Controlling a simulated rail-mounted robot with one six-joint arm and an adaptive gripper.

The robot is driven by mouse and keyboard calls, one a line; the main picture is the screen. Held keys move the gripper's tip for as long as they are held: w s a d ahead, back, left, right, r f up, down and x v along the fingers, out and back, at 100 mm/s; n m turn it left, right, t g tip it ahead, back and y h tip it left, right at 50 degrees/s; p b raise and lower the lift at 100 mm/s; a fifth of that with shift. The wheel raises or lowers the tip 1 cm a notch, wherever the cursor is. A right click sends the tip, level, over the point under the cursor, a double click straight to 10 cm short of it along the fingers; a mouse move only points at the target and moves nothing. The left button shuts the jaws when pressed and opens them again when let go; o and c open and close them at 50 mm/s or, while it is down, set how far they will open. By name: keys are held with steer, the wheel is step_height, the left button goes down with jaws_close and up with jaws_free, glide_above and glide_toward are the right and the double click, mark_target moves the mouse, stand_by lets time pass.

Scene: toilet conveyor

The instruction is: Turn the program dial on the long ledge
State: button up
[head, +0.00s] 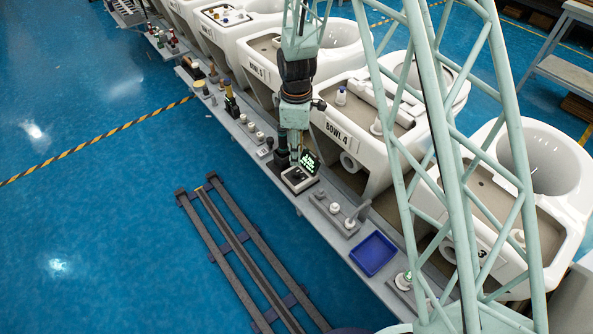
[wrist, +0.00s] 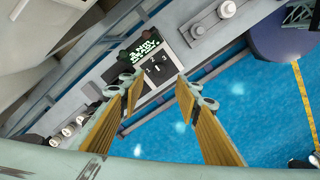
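A small control unit with a lit green display (head: 308,162) stands on the long grey ledge (head: 316,212), below the bowl marked BOWL 4. In the wrist view its green display (wrist: 139,51) and a dark face with the numbers 1, 2 and 3 (wrist: 156,68) lie ahead of my fingertips. Which part of this face turns as the program dial is too small to tell. My gripper (wrist: 158,86) is open and empty, its two yellow-brown fingers spread on either side of the view's middle. In the head view my arm hangs over the unit, and the fingers are hard to make out.
Several white fittings (head: 335,208) and a blue tray (head: 373,253) sit along the ledge right of the unit. Several knobs and bottles (head: 231,102) stand left of it. White toilet bowls (head: 352,126) line the back. Open blue floor lies in front, with a dark rail track (head: 243,252).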

mark_target(296, 172)
steer(key=shift+f+b, duration=0.8)
steer(key=shift+f, duration=4)
steer(key=c, duration=0.9)
steer(key=shift+m, duration=0.5)
steer(key=m, duration=1)
steer(key=shift+a+m, duration=0.1)
steer(key=shift+m, duration=0.3)
steer(key=o, duration=0.9)
